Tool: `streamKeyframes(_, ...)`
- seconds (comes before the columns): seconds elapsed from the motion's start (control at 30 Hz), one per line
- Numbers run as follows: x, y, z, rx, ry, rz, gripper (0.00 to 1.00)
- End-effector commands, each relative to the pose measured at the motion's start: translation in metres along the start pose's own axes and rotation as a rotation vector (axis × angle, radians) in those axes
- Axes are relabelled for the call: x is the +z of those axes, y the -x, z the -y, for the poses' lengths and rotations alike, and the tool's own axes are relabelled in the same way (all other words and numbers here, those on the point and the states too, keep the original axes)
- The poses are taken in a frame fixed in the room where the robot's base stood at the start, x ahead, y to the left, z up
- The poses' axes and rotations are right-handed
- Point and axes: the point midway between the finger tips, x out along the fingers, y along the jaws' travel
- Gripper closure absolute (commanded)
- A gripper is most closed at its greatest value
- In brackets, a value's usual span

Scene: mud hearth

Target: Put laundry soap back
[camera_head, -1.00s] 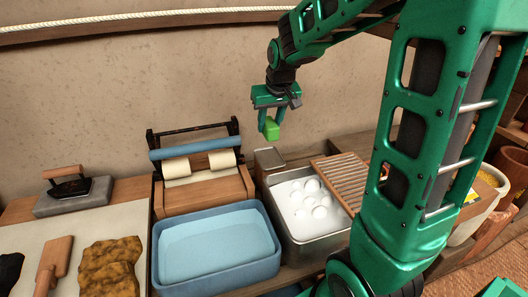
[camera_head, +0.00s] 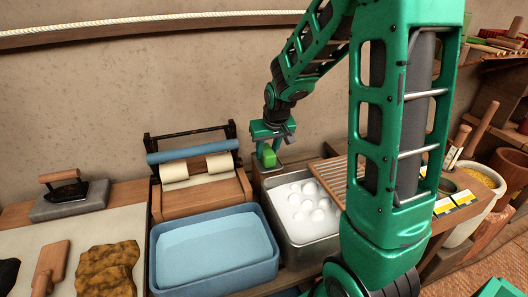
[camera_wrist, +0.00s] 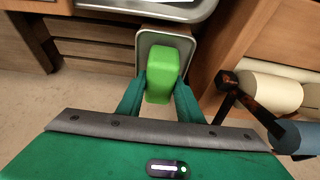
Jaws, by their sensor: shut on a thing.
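The laundry soap is a bright green block (camera_head: 269,157), also seen in the wrist view (camera_wrist: 161,78). My gripper (camera_head: 267,150) is shut on it, with one dark green finger on each side in the wrist view. A small grey metal soap dish (camera_wrist: 144,43) shows behind the soap in the wrist view, and the soap covers much of it. In the head view the soap and gripper hide most of the dish. I cannot tell whether the soap touches the dish.
A metal basin of white suds (camera_head: 325,235) stands in front of the soap, with a wooden washboard (camera_head: 330,173) at its right. A blue tub (camera_head: 213,277) and a roller wringer (camera_head: 195,210) are to the left. The wall is close behind.

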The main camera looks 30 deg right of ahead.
Motion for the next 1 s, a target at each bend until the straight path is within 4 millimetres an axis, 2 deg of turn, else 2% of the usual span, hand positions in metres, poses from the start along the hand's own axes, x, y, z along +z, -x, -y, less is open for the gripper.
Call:
streamKeyframes(0.07,0.000,-0.001,0.000,0.000,0.000,0.000,0.85)
streamKeyframes(0.1,0.000,-0.002,0.000,0.000,0.000,0.000,0.63)
streamKeyframes(0.17,0.000,-0.001,0.000,0.000,0.000,-0.001,0.49)
streamKeyframes(0.57,-0.001,0.004,0.001,0.000,0.001,-0.001,0.49)
streamKeyframes(0.77,-0.001,0.030,0.001,-0.001,0.001,-0.005,0.49)
streamKeyframes(1.0,-0.002,0.076,0.002,-0.001,0.002,-0.006,0.49)
